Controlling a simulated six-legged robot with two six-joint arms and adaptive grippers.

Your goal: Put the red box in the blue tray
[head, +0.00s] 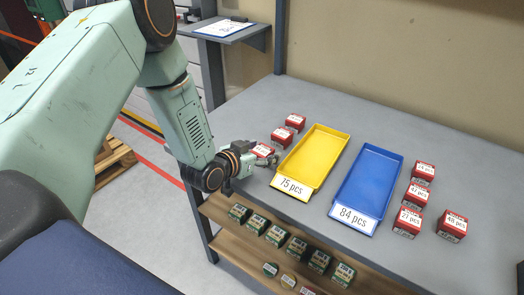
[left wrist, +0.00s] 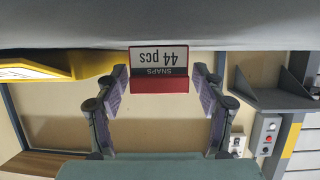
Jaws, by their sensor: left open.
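A red box (head: 264,149) with a white label stands on the grey table, left of the yellow tray. In the left wrist view this red box (left wrist: 160,85) appears upside down and reads "44 pcs". My left gripper (head: 265,160) is open at table height, with its fingers on either side of the box; whether they touch it I cannot tell. The blue tray (head: 366,190), labelled "84 pcs", lies empty to the right of the yellow tray. My right gripper is not in view.
The empty yellow tray (head: 313,160), labelled "75 pcs", lies between the gripper and the blue tray. Two more red boxes (head: 295,121) (head: 281,137) stand behind the gripper. Several red boxes (head: 417,195) stand right of the blue tray. Green boxes (head: 297,247) stand on a lower wooden shelf.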

